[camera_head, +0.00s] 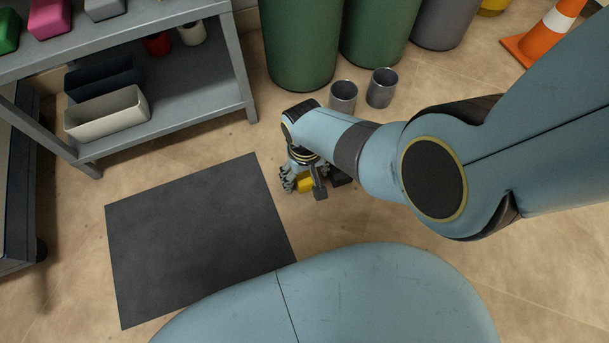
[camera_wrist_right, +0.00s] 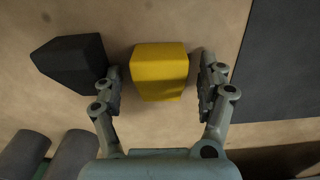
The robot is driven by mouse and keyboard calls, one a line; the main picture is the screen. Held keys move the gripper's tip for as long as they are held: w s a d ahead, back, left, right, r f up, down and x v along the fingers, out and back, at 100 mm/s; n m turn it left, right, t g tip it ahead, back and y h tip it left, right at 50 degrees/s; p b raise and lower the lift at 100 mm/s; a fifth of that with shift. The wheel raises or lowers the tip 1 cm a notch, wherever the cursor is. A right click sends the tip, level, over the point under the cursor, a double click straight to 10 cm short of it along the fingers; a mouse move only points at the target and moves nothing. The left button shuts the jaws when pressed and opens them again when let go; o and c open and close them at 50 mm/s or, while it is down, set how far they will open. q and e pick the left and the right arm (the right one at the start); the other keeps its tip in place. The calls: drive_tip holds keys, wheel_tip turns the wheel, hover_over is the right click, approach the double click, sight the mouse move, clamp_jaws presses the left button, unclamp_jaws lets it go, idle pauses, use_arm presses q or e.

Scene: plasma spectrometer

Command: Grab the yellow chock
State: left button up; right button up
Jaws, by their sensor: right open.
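The yellow chock (camera_wrist_right: 160,72) lies on the floor in the right wrist view, between the two fingers of my right gripper (camera_wrist_right: 160,88). The gripper is open, with a narrow gap at each side of the chock. In the head view a small part of the yellow chock (camera_head: 305,184) shows beside my right gripper (camera_head: 300,181), the rest hidden by it. A black chock (camera_wrist_right: 74,64) lies just left of the yellow one, close to the outside of the left finger in the wrist view. My left gripper is in neither view.
A dark mat (camera_head: 195,235) lies left of the gripper. Two grey metal cups (camera_head: 343,96) stand beyond my right wrist, before green bins (camera_head: 300,45). A grey shelf (camera_head: 190,90) with trays stands at the upper left. An orange cone (camera_head: 545,40) stands at the upper right.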

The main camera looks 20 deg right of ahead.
drive_tip(key=c, duration=1.3)
drive_tip(key=shift+r, duration=0.1)
